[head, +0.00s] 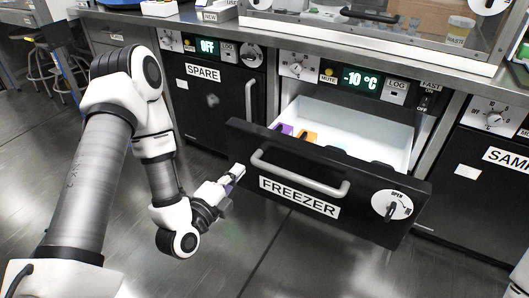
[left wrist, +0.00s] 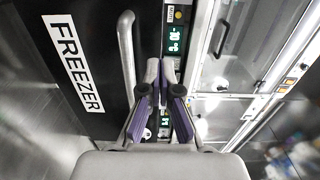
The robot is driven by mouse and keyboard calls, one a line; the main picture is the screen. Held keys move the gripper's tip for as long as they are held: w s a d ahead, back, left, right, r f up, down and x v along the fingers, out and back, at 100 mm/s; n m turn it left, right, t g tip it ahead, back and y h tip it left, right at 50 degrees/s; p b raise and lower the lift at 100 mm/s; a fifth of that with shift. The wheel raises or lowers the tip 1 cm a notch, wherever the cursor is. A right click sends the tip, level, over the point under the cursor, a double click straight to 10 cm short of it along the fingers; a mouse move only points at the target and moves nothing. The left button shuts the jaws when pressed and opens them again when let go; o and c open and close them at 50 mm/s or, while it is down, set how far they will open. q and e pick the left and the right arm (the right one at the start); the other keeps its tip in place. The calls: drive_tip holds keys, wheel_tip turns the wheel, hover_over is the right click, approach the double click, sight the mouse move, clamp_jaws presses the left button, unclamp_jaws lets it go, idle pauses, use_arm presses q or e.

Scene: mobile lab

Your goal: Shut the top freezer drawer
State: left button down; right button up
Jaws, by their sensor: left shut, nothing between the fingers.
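The freezer drawer (head: 240,146) is pulled out, its white inside (head: 378,136) showing. Its black front carries a FREEZER label (head: 299,197), a grey bar handle (head: 299,177) and a dial (head: 391,205) by the word OPEN. In the left wrist view the label (left wrist: 72,62) and handle (left wrist: 127,50) appear sideways. My left gripper (head: 236,173) is shut and empty, close to the left part of the drawer front, left of the handle. Its purple-padded fingers (left wrist: 161,80) also show in the left wrist view. Whether they touch the front I cannot tell. My right gripper is out of view.
Purple (head: 284,129) and orange (head: 307,136) items lie inside the drawer. A shut SPARE unit (head: 214,105) stands to the left and a SAMPLE unit (head: 487,190) to the right. A steel counter (head: 330,46) runs above. The floor (head: 300,262) in front is clear.

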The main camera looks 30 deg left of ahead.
sight(266, 139)
use_arm(q)
drive_tip(key=w+b, duration=0.1)
drive_tip(key=w, duration=0.4)
drive_tip(key=w+b, duration=0.1)
drive_tip(key=w, duration=0.5)
drive_tip(key=shift+w+d+f+b, duration=0.2)
drive_tip(key=shift+w+b, duration=0.1)
drive_tip(key=shift+b, duration=0.1)
drive_tip(key=shift+w+r, duration=0.15)
drive_tip(key=shift+w, duration=0.2)
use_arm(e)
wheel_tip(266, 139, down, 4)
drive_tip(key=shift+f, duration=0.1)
use_arm(q)
drive_tip(key=shift+w, duration=0.15)
